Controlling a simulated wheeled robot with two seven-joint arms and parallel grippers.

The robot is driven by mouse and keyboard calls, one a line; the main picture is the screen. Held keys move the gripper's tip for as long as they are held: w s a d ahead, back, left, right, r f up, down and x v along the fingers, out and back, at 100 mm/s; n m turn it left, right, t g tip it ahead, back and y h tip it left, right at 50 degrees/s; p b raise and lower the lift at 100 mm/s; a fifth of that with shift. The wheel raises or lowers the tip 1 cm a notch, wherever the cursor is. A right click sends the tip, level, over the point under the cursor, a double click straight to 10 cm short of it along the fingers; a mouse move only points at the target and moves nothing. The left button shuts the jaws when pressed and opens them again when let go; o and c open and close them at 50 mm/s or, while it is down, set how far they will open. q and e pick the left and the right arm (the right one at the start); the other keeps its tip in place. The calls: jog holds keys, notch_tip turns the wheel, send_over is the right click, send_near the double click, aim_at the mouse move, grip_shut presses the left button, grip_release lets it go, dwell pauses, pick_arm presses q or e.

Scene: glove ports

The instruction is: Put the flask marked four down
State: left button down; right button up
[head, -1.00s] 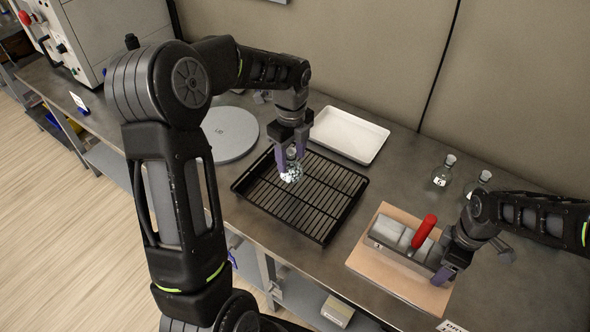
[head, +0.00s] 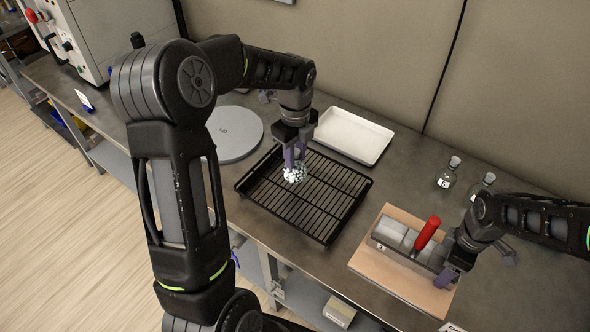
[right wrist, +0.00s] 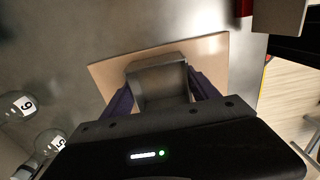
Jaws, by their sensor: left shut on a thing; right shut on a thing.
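A small clear glass flask (head: 294,174) is in my left gripper (head: 294,156), which is shut on its upper part. The flask is over the left-centre part of the black wire rack (head: 318,215). I cannot tell whether its base touches the bars, and its mark is not readable. My right gripper (head: 446,277) is shut on the end of a grey block-shaped holder (head: 391,230) on a tan board (head: 392,282). The right wrist view shows the grey piece (right wrist: 158,82) between the purple fingers.
Two stoppered flasks stand at the right, one (head: 445,178) left of the other (head: 482,183).

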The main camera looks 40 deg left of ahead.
dwell(0.3)
pick_arm(q)
notch_tip(320, 180, up, 10)
dwell(0.5)
dwell(0.7)
jog(key=d+f+m, duration=0.2)
jog(key=d+m, duration=0.7)
jog(key=d, duration=1.9)
jog(key=shift+s+d+f, duration=0.3)
jog(key=shift+s+f, duration=0.05)
jog(key=shift+s, duration=0.05)
